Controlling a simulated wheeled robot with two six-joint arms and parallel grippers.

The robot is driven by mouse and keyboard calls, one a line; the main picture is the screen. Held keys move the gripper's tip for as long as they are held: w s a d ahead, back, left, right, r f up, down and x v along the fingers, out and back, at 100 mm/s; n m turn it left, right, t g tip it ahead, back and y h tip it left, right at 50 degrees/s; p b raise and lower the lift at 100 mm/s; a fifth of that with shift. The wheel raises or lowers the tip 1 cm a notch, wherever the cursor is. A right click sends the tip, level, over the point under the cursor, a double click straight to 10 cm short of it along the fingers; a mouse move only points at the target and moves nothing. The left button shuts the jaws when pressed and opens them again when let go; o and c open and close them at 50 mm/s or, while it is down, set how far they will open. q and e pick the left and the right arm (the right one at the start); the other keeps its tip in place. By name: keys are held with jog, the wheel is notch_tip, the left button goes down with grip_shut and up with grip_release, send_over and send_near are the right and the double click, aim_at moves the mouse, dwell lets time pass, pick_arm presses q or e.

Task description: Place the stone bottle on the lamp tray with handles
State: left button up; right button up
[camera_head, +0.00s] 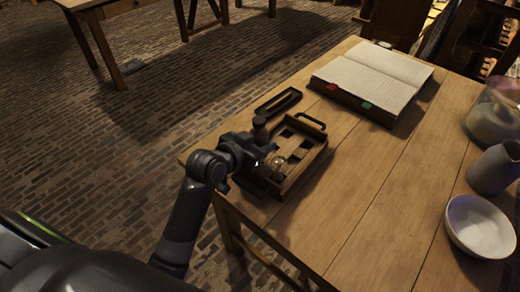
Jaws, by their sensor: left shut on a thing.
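The lamp tray with handles (318,152) is a wooden tray near the table's left edge, with dark handles and dark recesses. A small clear glass piece sits in its near part. My left gripper (263,150) comes in over the tray's left side. It is shut on a small dark brown upright thing, which seems to be the stone bottle (260,128). The gripper hides the bottle's lower part, so I cannot tell whether it touches the tray. My right gripper is not in view.
A narrow dark tray (278,103) lies just behind the lamp tray. An open book (372,78) lies farther back. A grey jug (494,170), a white bowl (480,226) and a glass jar (494,115) stand at the right. The table's middle (385,185) is clear.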

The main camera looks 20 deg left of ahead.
pick_arm(q)
notch_tip(320, 180, down, 3)
jog(key=shift+r, duration=0.2)
jog(key=shift+f, duration=0.15)
jog(key=o, duration=1.1)
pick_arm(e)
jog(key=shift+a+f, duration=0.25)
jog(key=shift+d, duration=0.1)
